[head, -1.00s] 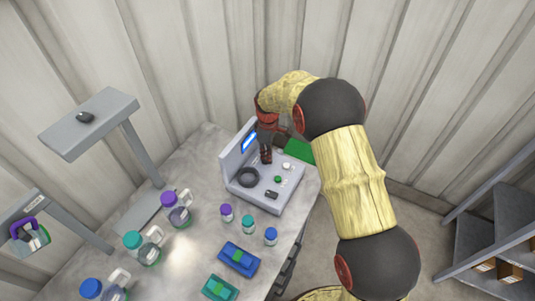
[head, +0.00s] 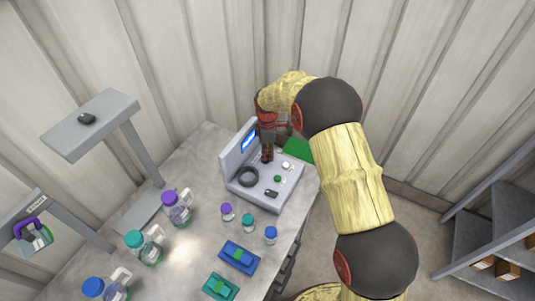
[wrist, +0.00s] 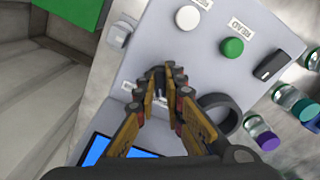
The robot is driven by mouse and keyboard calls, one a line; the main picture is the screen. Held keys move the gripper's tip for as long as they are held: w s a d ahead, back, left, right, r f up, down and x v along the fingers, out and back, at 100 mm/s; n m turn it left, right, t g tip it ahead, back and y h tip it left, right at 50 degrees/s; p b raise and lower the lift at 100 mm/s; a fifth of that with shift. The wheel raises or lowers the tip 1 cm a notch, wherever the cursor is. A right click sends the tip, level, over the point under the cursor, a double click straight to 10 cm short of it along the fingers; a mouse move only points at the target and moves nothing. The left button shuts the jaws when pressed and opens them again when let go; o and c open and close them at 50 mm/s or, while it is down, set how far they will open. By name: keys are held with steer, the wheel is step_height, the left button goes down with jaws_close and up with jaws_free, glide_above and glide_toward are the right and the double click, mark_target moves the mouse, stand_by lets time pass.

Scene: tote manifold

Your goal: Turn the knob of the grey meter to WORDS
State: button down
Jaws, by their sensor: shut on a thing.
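The grey meter (head: 288,190) stands on the table in the head view, with a raised back part and a blue lit screen (head: 249,141). Its panel fills much of the wrist view (wrist: 203,68). My gripper (head: 267,157) reaches down to the panel near the screen. In the wrist view my gripper (wrist: 160,84) is shut on the dark knob (wrist: 159,73), which shows only partly between the fingertips. Small lettering (wrist: 128,87) lies beside the knob, partly hidden and too small to read. The fingers hide the knob's pointer.
The panel also bears a white button (wrist: 188,18), a green button (wrist: 232,47) labelled READ, a black switch (wrist: 271,67) and a dark ring (wrist: 238,99). Bottles (head: 178,208), small vials (head: 248,222) and a blue case (head: 238,257) stand in front. A green sheet (head: 298,149) lies behind.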

steer(key=shift+w+r, duration=0.1)
steer(key=c, duration=1.9)
jaws_free()
step_height(320, 180, up, 12)
steer(key=shift+f, duration=0.1)
